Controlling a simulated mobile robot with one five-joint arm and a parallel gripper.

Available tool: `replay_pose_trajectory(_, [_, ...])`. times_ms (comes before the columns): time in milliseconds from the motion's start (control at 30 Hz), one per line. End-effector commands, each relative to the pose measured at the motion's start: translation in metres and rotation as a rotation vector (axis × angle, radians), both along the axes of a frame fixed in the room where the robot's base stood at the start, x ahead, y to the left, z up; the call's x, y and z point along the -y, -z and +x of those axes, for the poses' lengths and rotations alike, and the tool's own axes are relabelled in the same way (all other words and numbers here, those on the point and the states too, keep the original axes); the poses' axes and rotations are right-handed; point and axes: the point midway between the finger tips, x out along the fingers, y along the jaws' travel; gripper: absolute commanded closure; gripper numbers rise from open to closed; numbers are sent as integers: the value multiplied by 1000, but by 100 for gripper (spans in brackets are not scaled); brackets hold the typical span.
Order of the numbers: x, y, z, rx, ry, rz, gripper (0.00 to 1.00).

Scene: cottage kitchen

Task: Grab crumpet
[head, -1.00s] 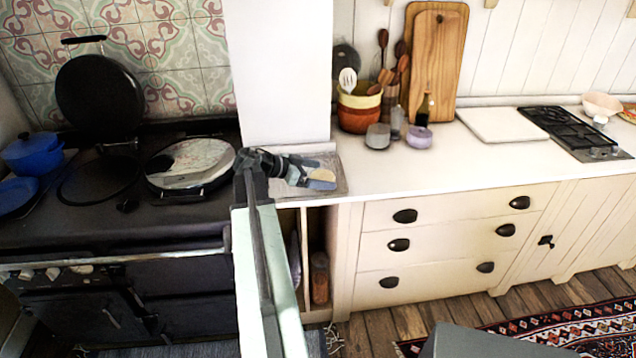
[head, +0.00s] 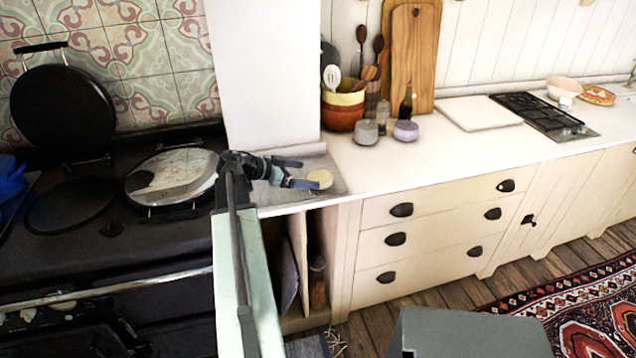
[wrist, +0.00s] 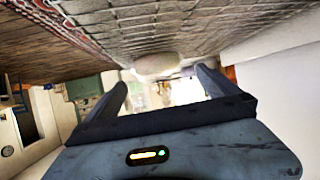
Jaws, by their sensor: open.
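The crumpet (head: 320,178) is a small pale round piece on the grey slab (head: 334,163) at the left end of the white counter. My gripper (head: 307,174) is open and empty, low over the slab just left of the crumpet, its fingers pointing at it. In the wrist view the crumpet (wrist: 157,65) shows as a pale rounded shape ahead of the gap between the two fingertips (wrist: 161,79). Whether a finger touches it I cannot tell.
A white pillar (head: 262,70) stands right behind my gripper. The black stove (head: 70,250) with a round lidded plate is at left. The counter front is clear.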

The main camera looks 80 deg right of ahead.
Motion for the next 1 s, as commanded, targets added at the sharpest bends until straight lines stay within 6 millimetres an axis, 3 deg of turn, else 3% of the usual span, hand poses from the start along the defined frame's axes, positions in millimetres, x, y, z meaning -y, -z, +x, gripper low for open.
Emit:
replay_pose_trajectory(167, [4, 7, -7, 0, 1, 0, 0])
replay_pose_trajectory(433, [25, 28, -38, -1, 2, 1, 0])
replay_pose_trajectory(633, [25, 26, -39, 0, 0, 0, 0])
replay_pose_trajectory(800, [25, 26, -39, 0, 1, 0, 47])
replay_pose_trajectory(1000, [25, 25, -39, -1, 0, 1, 48])
